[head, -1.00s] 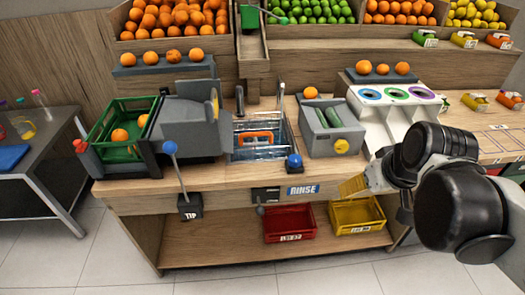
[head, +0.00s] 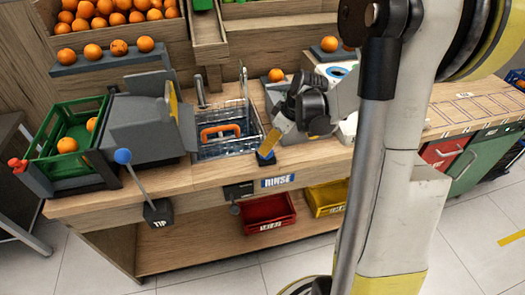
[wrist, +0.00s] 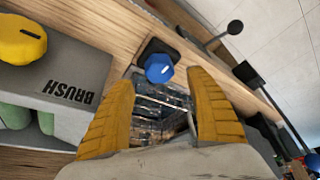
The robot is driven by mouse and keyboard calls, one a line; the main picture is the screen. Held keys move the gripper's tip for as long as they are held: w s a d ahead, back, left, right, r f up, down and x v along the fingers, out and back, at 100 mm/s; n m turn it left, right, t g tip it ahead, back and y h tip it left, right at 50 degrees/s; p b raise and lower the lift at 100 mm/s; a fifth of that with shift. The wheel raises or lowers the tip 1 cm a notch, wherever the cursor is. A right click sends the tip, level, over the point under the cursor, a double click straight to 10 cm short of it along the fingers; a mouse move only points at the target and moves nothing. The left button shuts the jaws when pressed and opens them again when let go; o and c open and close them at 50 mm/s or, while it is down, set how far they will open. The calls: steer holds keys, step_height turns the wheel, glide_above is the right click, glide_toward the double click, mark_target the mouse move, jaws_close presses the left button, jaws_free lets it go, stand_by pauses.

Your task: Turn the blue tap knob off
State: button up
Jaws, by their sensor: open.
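The blue tap knob (wrist: 159,68) sits on a dark square base at the counter's front edge, beside the sink. In the wrist view it shows between and just beyond the yellow fingertips of my gripper (wrist: 161,80). The fingers are spread apart, one on each side of the knob, with nothing gripped. I cannot tell whether they touch it. In the head view my gripper (head: 267,148) points down over the knob's place at the right front of the sink, and its fingers hide most of the knob.
The sink (head: 225,148) holds a wire basket with an orange handle. A grey BRUSH unit (wrist: 58,85) with a yellow knob (wrist: 22,40) stands close by. The TIP lever (head: 137,178) with a blue ball rises at left. Red (head: 268,213) and yellow bins stand on the lower shelf.

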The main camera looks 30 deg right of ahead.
steer(key=b+x, duration=0.1)
steer(key=x, duration=0.4)
steer(key=shift+r, duration=0.1)
steer(key=shift+c, duration=0.5)
steer(key=c, duration=1.1)
